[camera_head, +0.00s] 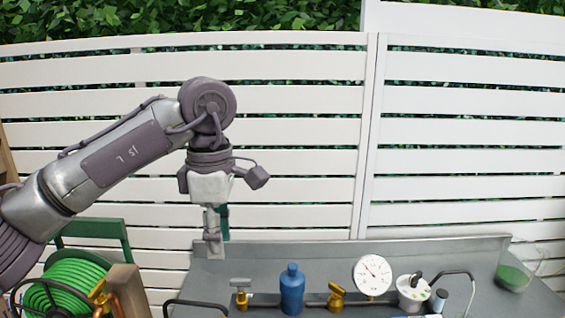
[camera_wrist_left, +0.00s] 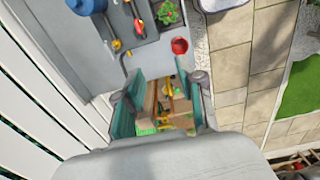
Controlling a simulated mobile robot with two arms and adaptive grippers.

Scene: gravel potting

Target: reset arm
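My left gripper (camera_head: 215,240) hangs pointing down from my left arm, over the left end of the grey workbench (camera_head: 450,255), in front of the white fence. In the left wrist view the left gripper (camera_wrist_left: 157,96) has its teal-padded fingers apart, with nothing held between them. Wooden pieces and green bits show below, seen through the gap. My right arm and gripper show in neither view.
The bench carries a blue bottle (camera_head: 291,290), brass valves (camera_head: 336,297), a dial gauge (camera_head: 372,275) and a white pot (camera_head: 411,292). A green hose reel (camera_head: 75,287) stands at left. The wrist view shows a red pot (camera_wrist_left: 180,46) and a leafy plant (camera_wrist_left: 167,13).

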